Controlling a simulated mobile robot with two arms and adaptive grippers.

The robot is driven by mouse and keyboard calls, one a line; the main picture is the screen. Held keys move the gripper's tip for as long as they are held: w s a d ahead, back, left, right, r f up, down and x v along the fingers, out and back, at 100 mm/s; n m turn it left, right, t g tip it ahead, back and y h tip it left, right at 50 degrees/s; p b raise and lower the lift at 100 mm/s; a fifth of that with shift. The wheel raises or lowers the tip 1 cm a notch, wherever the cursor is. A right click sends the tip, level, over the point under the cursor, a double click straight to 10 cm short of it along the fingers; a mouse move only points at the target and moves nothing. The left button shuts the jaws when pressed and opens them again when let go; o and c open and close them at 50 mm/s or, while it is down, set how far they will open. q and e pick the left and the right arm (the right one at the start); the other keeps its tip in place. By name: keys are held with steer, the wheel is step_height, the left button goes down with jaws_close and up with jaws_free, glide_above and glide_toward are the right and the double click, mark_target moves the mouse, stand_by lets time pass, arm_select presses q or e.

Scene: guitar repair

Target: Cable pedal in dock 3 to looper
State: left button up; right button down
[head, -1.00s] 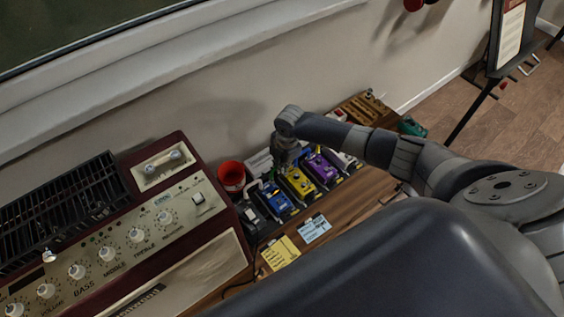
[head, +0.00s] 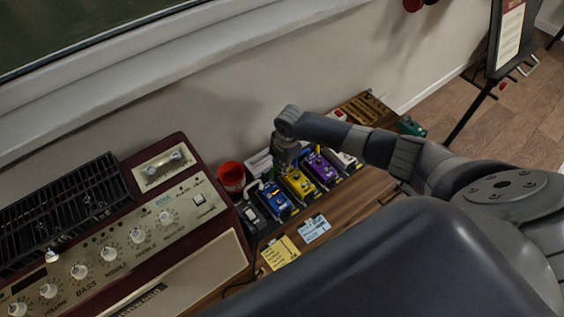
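A row of pedals stands on the wooden bench: a dark one at the left end, a blue pedal (head: 274,198), a yellow pedal (head: 299,184), a purple pedal (head: 322,168) and a whitish one (head: 344,160) at the right. I cannot read any dock numbers or tell which is the looper. My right arm comes in from the right, and its gripper (head: 284,160) points down just behind the blue and yellow pedals. Its fingertips are hidden or too small to judge, and I cannot make out a cable in it. My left gripper is not in view.
A cream and maroon amplifier (head: 190,262) stands at the left. A red cup (head: 231,178) stands behind the pedals' left end. A yellow note (head: 281,253) and a blue note (head: 313,228) lie in front. A wooden rack (head: 366,107) and green object (head: 410,127) are at the right.

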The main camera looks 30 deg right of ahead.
steer(key=shift+r, duration=0.4)
steer(key=c, duration=1.6)
jaws_free()
steer(key=shift+c, duration=0.2)
steer(key=shift+o, duration=0.3)
steer(key=o, duration=0.4)
steer(key=shift+c, duration=0.2)
step_height(320, 180, up, 8)
steer(key=p, duration=0.8)
